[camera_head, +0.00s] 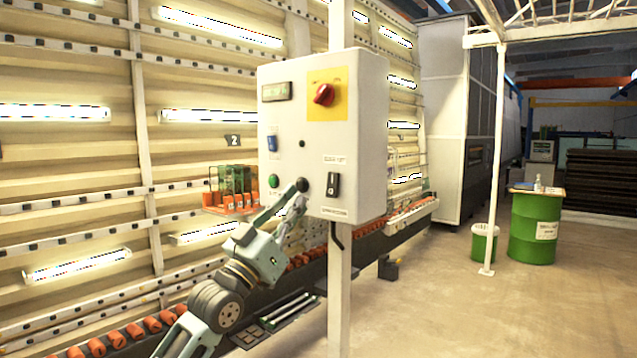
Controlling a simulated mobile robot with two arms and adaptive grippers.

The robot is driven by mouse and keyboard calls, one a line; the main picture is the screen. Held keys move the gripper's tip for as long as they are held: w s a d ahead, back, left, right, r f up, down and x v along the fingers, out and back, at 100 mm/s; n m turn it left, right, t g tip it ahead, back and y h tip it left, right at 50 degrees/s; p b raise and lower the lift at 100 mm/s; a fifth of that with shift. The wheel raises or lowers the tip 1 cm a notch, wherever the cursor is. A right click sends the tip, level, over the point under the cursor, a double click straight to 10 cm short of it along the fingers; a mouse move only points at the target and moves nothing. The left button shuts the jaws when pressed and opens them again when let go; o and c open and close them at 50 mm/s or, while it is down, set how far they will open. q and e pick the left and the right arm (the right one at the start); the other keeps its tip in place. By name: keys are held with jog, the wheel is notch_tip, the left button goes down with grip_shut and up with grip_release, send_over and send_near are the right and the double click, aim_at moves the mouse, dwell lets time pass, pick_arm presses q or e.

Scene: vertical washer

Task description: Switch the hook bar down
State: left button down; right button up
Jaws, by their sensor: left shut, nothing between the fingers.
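A white control box (305,105) stands on a white post in the middle of the view. A black rocker switch (332,185) sits low on its front face, between two small labels too blurred to read. I cannot tell for sure whether it is the hook bar switch. My left gripper (301,186) is shut and empty at the lower front of the box, just left of the black switch. A dark round spot shows at its tip; I cannot tell whether it touches the panel. My right gripper is not in view.
The box also carries a red knob on a yellow plate (341,108), a blue switch (272,143) and a green button (273,181). A long washer line with orange rollers (135,331) runs behind. Green drums (532,230) stand at right. The floor between is clear.

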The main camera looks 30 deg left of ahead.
aim_at(332, 185)
pick_arm(q)
jog(key=w+r+p, duration=0.2)
jog(key=w+p, duration=0.1)
jog(key=w, duration=0.4)
jog(key=shift+w+d, duration=0.3)
jog(key=shift+w, duration=0.1)
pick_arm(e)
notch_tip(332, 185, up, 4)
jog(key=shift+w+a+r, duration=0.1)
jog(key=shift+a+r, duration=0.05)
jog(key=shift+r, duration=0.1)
pick_arm(q)
jog(key=t+b, duration=0.1)
jog(key=b, duration=0.2)
jog(key=shift+w+f, duration=0.35)
jog(key=shift+f, duration=0.05)
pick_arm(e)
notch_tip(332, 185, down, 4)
